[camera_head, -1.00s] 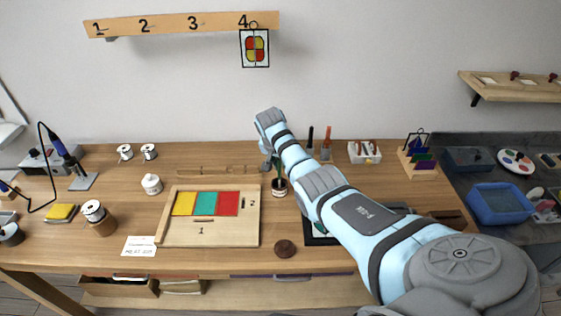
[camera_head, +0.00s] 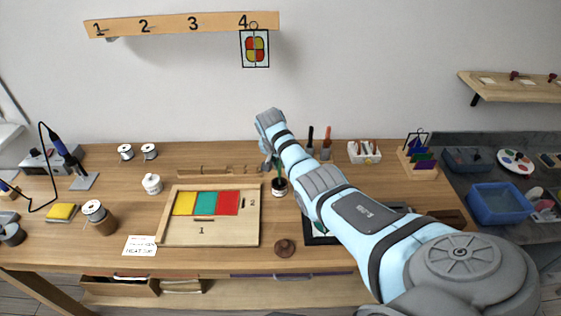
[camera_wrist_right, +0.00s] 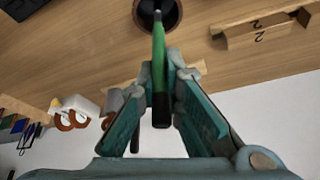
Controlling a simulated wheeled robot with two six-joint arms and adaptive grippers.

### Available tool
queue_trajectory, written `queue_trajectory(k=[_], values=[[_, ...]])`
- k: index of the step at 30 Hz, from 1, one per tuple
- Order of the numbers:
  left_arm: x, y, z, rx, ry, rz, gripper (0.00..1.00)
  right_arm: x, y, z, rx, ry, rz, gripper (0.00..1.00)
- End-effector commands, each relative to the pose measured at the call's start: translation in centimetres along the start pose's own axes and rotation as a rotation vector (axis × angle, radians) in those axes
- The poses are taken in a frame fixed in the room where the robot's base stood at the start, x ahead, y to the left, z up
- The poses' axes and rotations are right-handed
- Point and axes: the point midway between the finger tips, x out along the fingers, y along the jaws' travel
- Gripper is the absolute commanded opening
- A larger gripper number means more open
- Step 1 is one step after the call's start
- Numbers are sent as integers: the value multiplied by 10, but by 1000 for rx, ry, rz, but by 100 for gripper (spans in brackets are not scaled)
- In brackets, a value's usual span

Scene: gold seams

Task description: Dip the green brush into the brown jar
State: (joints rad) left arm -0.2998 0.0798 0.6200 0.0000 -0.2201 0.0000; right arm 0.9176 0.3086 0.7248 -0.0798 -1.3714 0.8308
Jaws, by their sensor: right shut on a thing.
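The green brush (camera_wrist_right: 159,55) is held between the fingers of my right gripper (camera_wrist_right: 161,88), which is shut on it. In the head view the brush (camera_head: 279,170) stands about upright over a small open jar (camera_head: 279,188) with a pale label, which I take as the brown jar. In the wrist view the brush's far end overlaps the jar's dark mouth (camera_wrist_right: 146,14). I cannot tell how deep the tip is. In the head view my right gripper (camera_head: 271,164) is small and partly hidden by its wrist. My left gripper is out of view.
A wooden board with coloured panels (camera_head: 230,232) lies left of the jar. A brown knobbed lid (camera_head: 285,248) lies in front of it. Two upright tools (camera_head: 326,143) and a white holder (camera_head: 364,153) stand behind my right arm.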

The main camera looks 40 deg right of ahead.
Motion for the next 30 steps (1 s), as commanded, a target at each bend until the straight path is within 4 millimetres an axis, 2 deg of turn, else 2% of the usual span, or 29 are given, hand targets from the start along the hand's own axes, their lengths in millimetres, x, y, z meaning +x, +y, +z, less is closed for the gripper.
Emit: queue_trajectory(k=[5, 14, 21, 30], values=[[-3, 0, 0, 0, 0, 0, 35, -2, 0, 0, 0, -2, 1, 0], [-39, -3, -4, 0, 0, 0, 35, -35, -1, -14, 0, -1, 0, 0], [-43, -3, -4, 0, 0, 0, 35, -55, -2, -23, 0, 0, 0, 0], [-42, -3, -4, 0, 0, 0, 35, -55, -2, -23, 0, -1, 1, 0]])
